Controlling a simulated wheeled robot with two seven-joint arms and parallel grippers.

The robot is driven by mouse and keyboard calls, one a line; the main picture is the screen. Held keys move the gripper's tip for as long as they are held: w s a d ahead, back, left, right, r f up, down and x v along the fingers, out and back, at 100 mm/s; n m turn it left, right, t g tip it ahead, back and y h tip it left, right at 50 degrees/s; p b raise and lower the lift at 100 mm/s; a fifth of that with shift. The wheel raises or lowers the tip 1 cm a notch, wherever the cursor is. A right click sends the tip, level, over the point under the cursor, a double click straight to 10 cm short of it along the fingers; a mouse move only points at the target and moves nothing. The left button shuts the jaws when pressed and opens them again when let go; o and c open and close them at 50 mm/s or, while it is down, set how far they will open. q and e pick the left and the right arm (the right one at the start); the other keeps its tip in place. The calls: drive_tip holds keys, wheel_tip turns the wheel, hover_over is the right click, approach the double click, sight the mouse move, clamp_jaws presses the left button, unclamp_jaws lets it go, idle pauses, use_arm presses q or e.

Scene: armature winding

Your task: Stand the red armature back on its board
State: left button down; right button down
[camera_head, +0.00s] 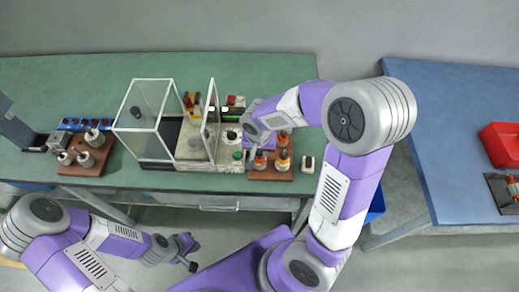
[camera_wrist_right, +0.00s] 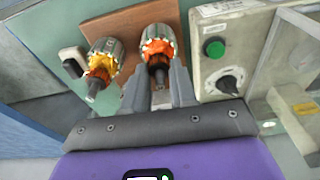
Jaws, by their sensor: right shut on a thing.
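The red armature (camera_wrist_right: 158,45), a grey core with red-orange windings, is between the fingers of my right gripper (camera_wrist_right: 160,92) in the right wrist view. The fingers are shut on its lower shaft. In the head view the red armature (camera_head: 260,161) is at the left front of the brown board (camera_head: 270,176), below my right gripper (camera_head: 253,148). It looks upright; whether it touches the board is hidden. A yellow-wound armature (camera_wrist_right: 103,58) stands beside it, apart from the fingers. My left gripper (camera_head: 188,252) is off the table's front, its fingers too small to read.
A winding machine with a clear guard box (camera_head: 145,115) and a green button (camera_wrist_right: 214,48) stands close left of the board. A small switch box (camera_head: 308,164) is at its right. Another board (camera_head: 84,168) with grey armatures is far left. A blue table (camera_head: 450,130) stands right.

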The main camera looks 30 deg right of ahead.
drive_tip(key=c, duration=0.8)
unclamp_jaws()
drive_tip(key=shift+r, duration=0.1)
drive_tip(key=shift+r+p, duration=1.65)
drive_tip(key=shift+r, duration=0.55)
drive_tip(key=r, duration=0.2)
drive_tip(key=r+p, duration=0.1)
drive_tip(key=r, duration=0.2)
drive_tip(key=s+r, duration=0.1)
drive_tip(key=r, duration=0.1)
drive_tip(key=shift+a+r+p, duration=0.25)
drive_tip(key=shift+a+p, duration=0.05)
drive_tip(key=shift+a, duration=0.05)
